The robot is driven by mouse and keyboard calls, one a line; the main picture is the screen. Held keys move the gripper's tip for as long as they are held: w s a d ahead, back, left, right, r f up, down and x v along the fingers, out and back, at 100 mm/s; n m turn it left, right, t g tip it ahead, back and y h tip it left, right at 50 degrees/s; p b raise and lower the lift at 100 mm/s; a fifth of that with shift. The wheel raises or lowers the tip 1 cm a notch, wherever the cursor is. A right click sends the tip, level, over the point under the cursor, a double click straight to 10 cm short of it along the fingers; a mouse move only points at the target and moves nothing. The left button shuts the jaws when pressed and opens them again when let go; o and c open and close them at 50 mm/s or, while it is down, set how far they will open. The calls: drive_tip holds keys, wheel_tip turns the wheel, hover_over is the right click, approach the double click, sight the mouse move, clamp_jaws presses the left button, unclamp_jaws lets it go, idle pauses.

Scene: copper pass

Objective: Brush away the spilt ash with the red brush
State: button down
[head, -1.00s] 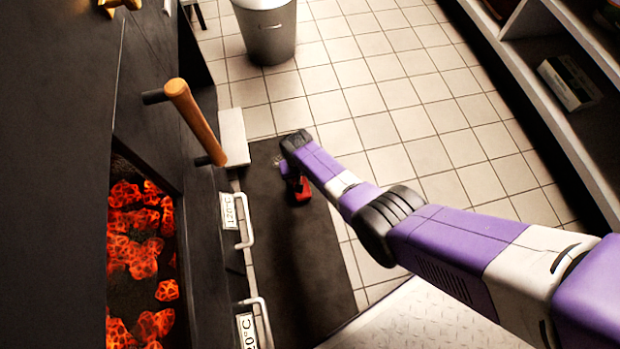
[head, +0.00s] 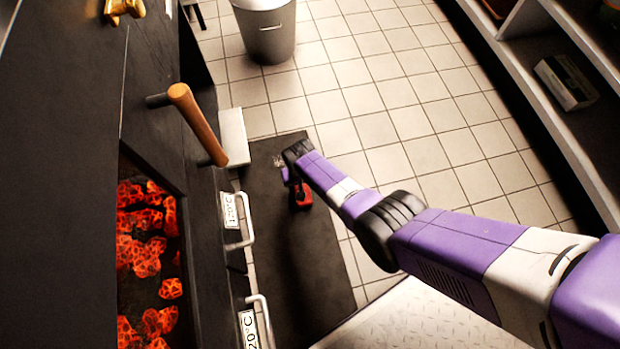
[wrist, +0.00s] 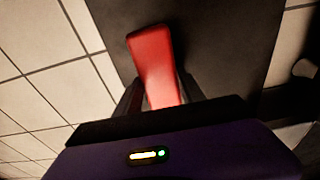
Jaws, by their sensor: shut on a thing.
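The red brush (head: 304,197) is in my gripper (head: 297,181), low over the dark floor mat (head: 305,255) in front of the oven. My gripper is largely hidden under my wrist in the head view. In the wrist view, the red brush (wrist: 154,62) shows between the two dark fingers of my gripper (wrist: 160,95), which are shut on it. Its bristles are hidden, and I cannot tell whether it touches the mat. A faint pale speckled patch, seemingly the ash (head: 278,161), lies near the mat's far end, just left of my wrist.
The oven front with glowing coals (head: 148,235), a wooden handle (head: 197,124) and white pull handles (head: 262,318) borders the left. A metal bin (head: 266,32) stands beyond the mat. Shelves (head: 545,105) line the right. The tiled floor between is clear.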

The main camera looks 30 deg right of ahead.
drive_tip(key=shift+s+a+p, duration=0.25)
drive_tip(key=shift+s+p, duration=0.1)
drive_tip(key=shift+s, duration=0.5)
